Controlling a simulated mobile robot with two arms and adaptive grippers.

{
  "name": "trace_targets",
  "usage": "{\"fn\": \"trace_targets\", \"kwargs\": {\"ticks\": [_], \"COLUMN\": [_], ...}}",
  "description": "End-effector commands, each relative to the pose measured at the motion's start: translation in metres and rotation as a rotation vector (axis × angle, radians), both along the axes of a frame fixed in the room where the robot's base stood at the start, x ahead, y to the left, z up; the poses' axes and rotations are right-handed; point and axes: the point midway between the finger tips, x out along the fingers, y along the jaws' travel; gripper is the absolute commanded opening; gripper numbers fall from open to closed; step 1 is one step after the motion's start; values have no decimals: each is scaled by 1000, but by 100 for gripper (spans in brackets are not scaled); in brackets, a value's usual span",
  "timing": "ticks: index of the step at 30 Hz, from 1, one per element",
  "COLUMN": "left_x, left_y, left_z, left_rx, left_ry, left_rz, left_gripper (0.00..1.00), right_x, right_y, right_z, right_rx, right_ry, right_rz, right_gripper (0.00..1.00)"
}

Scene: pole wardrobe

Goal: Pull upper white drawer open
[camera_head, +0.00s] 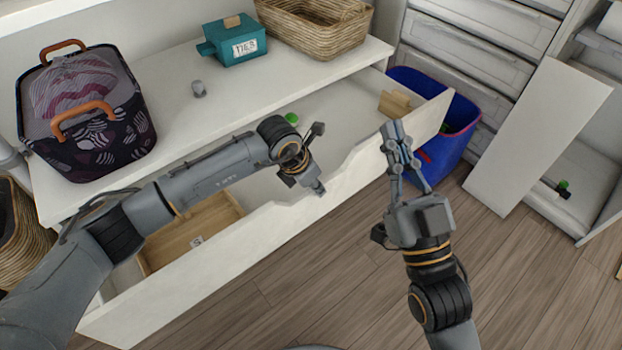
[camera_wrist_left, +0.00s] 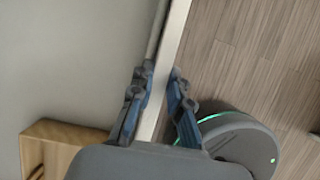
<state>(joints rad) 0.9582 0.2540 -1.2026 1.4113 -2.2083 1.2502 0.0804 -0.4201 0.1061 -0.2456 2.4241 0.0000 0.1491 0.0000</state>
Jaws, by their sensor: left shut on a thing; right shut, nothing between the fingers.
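The upper white drawer (camera_head: 225,276) is pulled out from the white cabinet, and its inside is open to view. My left gripper (camera_head: 319,188) is at the top edge of the drawer front, around the middle of its length. In the left wrist view its two fingers (camera_wrist_left: 158,108) sit on either side of the white front panel (camera_wrist_left: 172,48), shut on it. My right gripper (camera_head: 393,130) is shut and empty, in front of the drawer's right end, with its fingers pointing up in the picture.
A wooden box (camera_head: 190,228) lies inside the drawer at the left. On the cabinet top (camera_head: 160,150) stand a patterned basket (camera_head: 85,110), a teal box (camera_head: 236,45) and a wicker basket (camera_head: 318,28). A blue bin (camera_head: 445,145) stands right of the drawer. Wooden floor (camera_head: 330,290) is clear in front.

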Motion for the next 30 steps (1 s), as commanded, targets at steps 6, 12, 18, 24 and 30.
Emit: {"fn": "trace_targets", "kwargs": {"ticks": [6, 12, 18, 24, 30], "left_x": [4, 4, 4, -1, -11], "left_y": [3, 3, 3, 12, 26], "left_z": [1, 1, 3, 29, 69], "left_rx": [3, 2, 2, 2, 2], "left_ry": [-9, -8, -8, -12, -12], "left_rz": [6, 5, 4, 5, 5], "left_gripper": [29, 40, 40, 40, 40], "right_x": [0, 0, 0, 0, 0], "right_y": [0, 0, 0, 0, 0], "right_z": [0, 0, 1, 1, 1], "right_rx": [1, 1, 2, 2, 1], "right_ry": [-2, -2, -6, -6, -5], "right_rz": [0, 0, 0, 0, 0], "right_gripper": [0, 0, 0, 0, 0]}}
